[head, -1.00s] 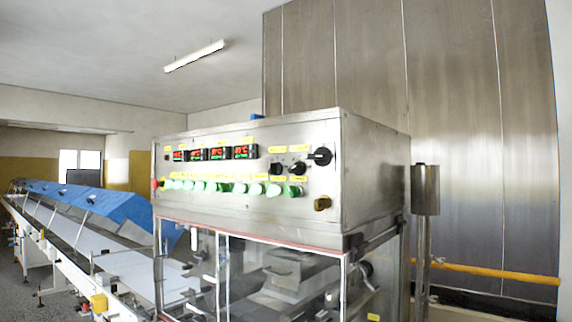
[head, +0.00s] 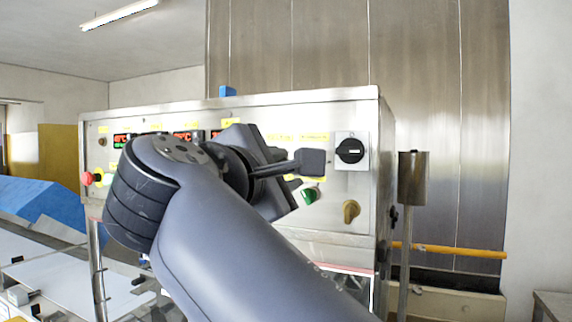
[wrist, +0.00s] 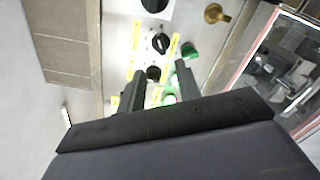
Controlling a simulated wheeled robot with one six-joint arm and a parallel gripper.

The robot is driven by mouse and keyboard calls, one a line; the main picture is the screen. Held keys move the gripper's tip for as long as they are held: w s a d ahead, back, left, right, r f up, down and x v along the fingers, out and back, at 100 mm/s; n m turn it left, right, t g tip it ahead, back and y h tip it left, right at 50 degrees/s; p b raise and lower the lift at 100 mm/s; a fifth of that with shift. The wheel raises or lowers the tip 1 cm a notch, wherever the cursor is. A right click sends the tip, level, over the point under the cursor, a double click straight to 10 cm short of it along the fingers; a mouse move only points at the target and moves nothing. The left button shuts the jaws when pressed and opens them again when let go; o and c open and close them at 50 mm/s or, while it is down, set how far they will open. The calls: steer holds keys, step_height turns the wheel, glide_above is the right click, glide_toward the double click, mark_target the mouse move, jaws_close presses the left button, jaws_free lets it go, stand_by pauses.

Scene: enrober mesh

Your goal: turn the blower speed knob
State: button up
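The steel control panel (head: 364,105) carries several black knobs; I cannot read the labels to tell which is the blower speed knob. In the wrist view, one small black knob (wrist: 160,43) is just beyond my gripper (wrist: 160,69), and another black knob (wrist: 153,73) shows between its fingers. The fingers are apart, with nothing held; I cannot tell if they touch the panel. In the head view my arm hides the small knobs and most of the gripper. A large black rotary switch (head: 350,151) on a pale plate stays visible to the right.
A green button (head: 309,195) and a brass knob (head: 351,211) sit low on the panel's right. A red button (head: 88,178) sticks out at its left end. A steel cylinder on a post (head: 412,178) stands right of the cabinet. Blue covers line the conveyor at left.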

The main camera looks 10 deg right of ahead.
steer(key=p+x, duration=0.2)
steer(key=x, duration=0.7)
steer(key=shift+w+d, duration=0.2)
steer(key=shift+w, duration=0.1)
steer(key=shift+f, duration=0.1)
steer(key=shift+c, duration=0.4)
jaws_close()
